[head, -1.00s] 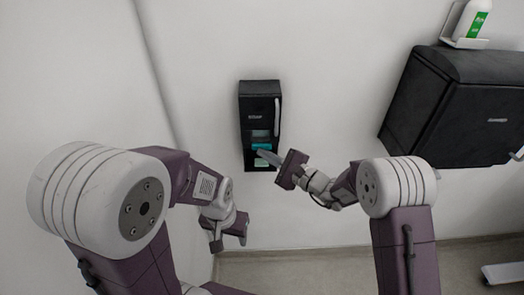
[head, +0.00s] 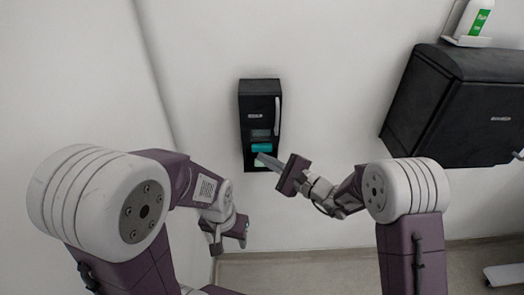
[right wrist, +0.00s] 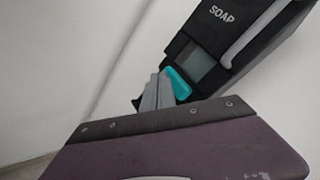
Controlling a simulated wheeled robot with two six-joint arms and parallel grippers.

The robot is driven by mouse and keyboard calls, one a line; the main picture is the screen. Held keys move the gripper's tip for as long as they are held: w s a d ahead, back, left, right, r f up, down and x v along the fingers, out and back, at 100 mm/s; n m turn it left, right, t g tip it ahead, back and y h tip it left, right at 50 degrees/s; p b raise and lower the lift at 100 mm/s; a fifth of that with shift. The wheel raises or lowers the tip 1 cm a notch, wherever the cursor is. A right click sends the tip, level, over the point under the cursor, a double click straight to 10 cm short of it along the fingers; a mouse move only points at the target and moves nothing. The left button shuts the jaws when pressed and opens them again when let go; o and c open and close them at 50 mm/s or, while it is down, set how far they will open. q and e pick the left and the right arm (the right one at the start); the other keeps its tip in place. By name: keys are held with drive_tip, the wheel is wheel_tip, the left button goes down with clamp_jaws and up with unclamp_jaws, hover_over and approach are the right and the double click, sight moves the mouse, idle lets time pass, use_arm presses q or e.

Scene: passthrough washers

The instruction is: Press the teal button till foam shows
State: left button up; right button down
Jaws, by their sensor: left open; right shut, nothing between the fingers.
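A black soap dispenser (head: 259,100) is fixed to the wall in the head view, with a grey window above a teal button (head: 262,148). The button also shows in the right wrist view (right wrist: 179,84), right beside the fingers. My right gripper (head: 261,157) is shut and empty, its fingertips at the lower edge of the button. I cannot tell whether they touch it. It also fills the low part of the right wrist view (right wrist: 153,92). My left gripper (head: 230,246) is open and empty, low and left of the dispenser. I see no foam; the fingers partly cover the dispenser's underside.
A large black wall unit (head: 460,105) hangs at the right, with a white and green bottle (head: 474,18) on a bracket above it. A wall corner runs down left of the dispenser. The wall between dispenser and unit is bare.

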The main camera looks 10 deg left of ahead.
drive_tip(key=s+b, duration=0.1)
drive_tip(key=s, duration=0.1)
drive_tip(key=s+d+b, duration=0.1)
drive_tip(key=s, duration=0.1)
drive_tip(key=shift+s+d, duration=0.2)
drive_tip(key=shift+s, duration=0.2)
idle(0.9)
